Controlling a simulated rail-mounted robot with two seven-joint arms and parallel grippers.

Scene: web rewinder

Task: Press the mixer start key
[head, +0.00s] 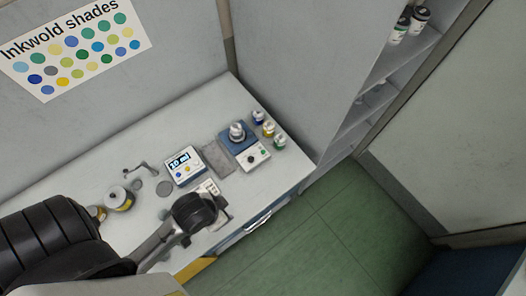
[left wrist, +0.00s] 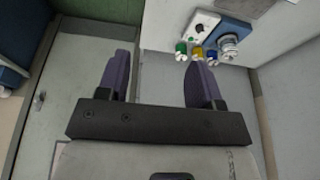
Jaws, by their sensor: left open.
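The mixer (head: 238,137) is a blue unit with a round metal top, near the right end of the white bench. Its white front panel (head: 254,157) carries small dark controls. I cannot tell for certain which one is the start key. In the left wrist view the blue body (left wrist: 238,35) and white panel (left wrist: 203,27) show at the upper right, beyond the fingers. My left gripper (left wrist: 158,72) is open and empty, its dark purple fingers wide apart. In the head view my left arm's wrist is over the bench's front edge, left of the mixer and apart from it.
Several small jars (head: 269,130) stand right of the mixer. A white display unit (head: 184,166) reading "10 ml" stands to its left, with a grey pad (head: 217,160) between. A yellow-banded tin (head: 119,199) is farther left. Shelves (head: 400,55) rise at the right. Green floor (head: 330,230) is clear.

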